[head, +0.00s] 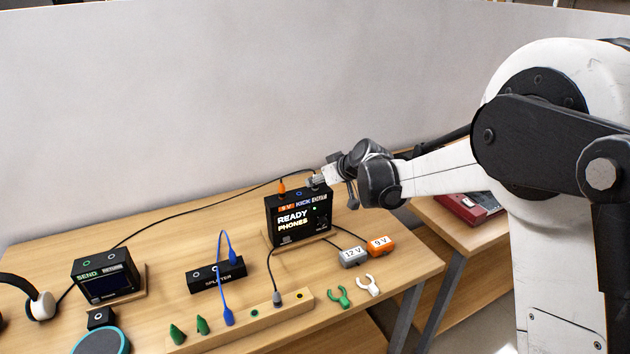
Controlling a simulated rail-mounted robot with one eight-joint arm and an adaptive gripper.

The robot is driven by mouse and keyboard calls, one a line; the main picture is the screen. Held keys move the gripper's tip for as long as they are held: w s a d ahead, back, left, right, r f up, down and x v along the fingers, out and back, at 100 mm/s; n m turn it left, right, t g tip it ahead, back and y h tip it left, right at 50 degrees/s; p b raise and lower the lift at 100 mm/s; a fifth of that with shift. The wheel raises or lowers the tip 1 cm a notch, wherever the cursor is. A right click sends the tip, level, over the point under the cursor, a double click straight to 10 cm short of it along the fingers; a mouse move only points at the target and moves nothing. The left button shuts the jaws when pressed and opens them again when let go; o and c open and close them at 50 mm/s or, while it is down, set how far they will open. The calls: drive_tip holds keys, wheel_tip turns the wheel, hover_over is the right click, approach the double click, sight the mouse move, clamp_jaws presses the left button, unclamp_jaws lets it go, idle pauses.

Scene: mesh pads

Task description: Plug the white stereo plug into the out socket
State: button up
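A black box (297,222) with a lit screen reading "READY PHONES" stands on a wooden base on the table. My gripper (318,183) is at the top right edge of this box, coming from the right. A small pale grey piece shows at its fingertips; I cannot tell whether it is a held plug or part of the fingers. A light grey plug (277,297) with a black cable stands in the wooden strip (290,311) in front; I cannot tell whether it is the white stereo plug. No socket label reading "out" is legible.
An orange plug (282,187) stands on the box's top left, its cable running left. A black splitter (205,278) with blue leads, a "SEND" box (104,284) and headphones (42,303) lie left. Grey 12 V (353,257) and orange 9 V (380,246) blocks stand right, near green and white clips.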

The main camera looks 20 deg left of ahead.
drive_tip(key=v, duration=0.9)
drive_tip(key=shift+d+r, duration=0.2)
drive_tip(key=shift+d, duration=0.1)
drive_tip(key=shift+s, duration=0.15)
drive_tip(key=s+d+r+m+t+h, duration=0.1)
drive_tip(key=s+d+r+m+h, duration=0.15)
drive_tip(key=s+d, duration=0.65)
drive_tip(key=s+d+r+m+h, duration=0.1)
drive_tip(key=s+d+r+m, duration=0.3)
drive_tip(key=d, duration=0.8)
drive_tip(key=s+d+f+m+h, duration=0.2)
drive_tip(key=s+d, duration=0.7)
drive_tip(key=s, duration=0.2)
drive_tip(key=s+d+f+m+h, duration=0.3)
drive_tip(key=s+d, duration=0.6)
drive_tip(key=s, duration=0.2)
drive_tip(key=shift+d+f, duration=0.15)
drive_tip(key=shift+f, duration=0.1)
drive_tip(key=shift+o, duration=0.6)
